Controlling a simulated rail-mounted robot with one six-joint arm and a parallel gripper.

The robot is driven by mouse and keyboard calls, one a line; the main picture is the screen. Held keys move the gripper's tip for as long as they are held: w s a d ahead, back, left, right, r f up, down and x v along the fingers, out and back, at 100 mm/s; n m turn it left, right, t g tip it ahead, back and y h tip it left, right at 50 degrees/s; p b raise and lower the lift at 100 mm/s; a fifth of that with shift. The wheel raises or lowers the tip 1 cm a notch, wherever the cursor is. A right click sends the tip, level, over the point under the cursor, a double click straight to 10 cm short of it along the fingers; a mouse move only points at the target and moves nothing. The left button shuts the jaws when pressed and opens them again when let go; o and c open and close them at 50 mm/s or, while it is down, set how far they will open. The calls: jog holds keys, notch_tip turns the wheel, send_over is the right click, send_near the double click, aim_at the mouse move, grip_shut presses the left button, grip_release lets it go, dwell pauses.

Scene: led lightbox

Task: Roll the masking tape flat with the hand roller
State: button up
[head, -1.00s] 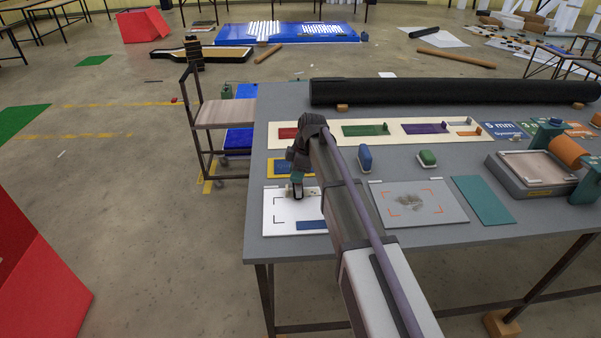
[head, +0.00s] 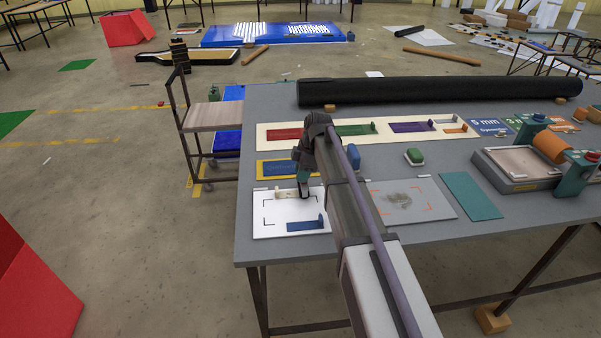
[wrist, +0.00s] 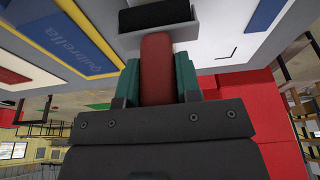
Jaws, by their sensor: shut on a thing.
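My gripper (head: 304,190) is over the white board (head: 268,228) at the left front of the table. In the wrist view, my gripper (wrist: 157,82) has its teal fingers shut on the red-brown handle (wrist: 157,65) of the hand roller. The roller's black cylinder (wrist: 155,16) shows beyond the fingertips, near the white surface; I cannot tell whether it touches. The board has black corner marks and a blue strip (head: 302,226). A pale strip (head: 283,196) lies near its upper part; I cannot tell whether this is the masking tape.
A yellow-edged blue panel (head: 270,169) lies just behind the board. Blue and green blocks (head: 415,157), a grey marked plate (head: 430,205) and a teal sheet (head: 470,196) lie to the right. A long black roll (head: 440,91) spans the back.

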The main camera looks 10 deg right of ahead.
notch_tip(320, 180, up, 6)
jog(key=p, duration=0.5)
jog(key=shift+f, duration=0.1)
notch_tip(320, 180, up, 3)
jog(key=p, duration=0.3)
